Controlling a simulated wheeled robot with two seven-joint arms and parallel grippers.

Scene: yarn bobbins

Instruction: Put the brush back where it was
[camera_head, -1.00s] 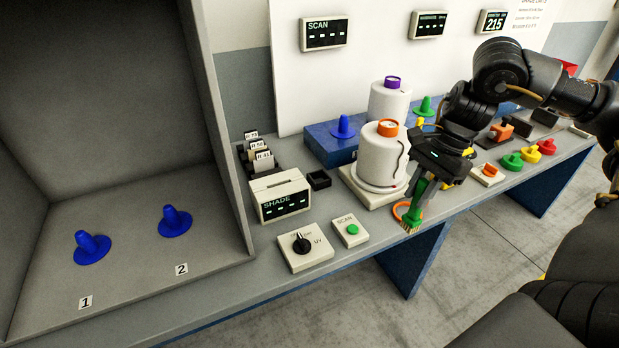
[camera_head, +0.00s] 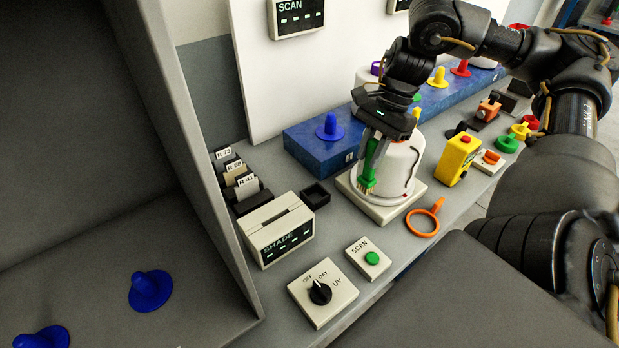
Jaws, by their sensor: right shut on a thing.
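The brush (camera_head: 369,166) has a green handle and pale bristles that point down. My right gripper (camera_head: 377,138) is shut on its handle and holds it upright. In the picture the brush is in front of the left side of a white bobbin (camera_head: 404,160), which stands on a cream base plate (camera_head: 376,209). I cannot tell whether the bristles touch the bobbin. The arm hides the bobbin's top. A small open black tray (camera_head: 316,195) lies left of the base plate. My left gripper is not in view.
An orange ring with a handle (camera_head: 424,221) lies right of the base plate. A yellow device (camera_head: 459,158) stands behind it. The shade box (camera_head: 280,232), dial box (camera_head: 322,295) and scan button box (camera_head: 368,258) stand in front. A blue platform (camera_head: 310,147) with pegs is behind.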

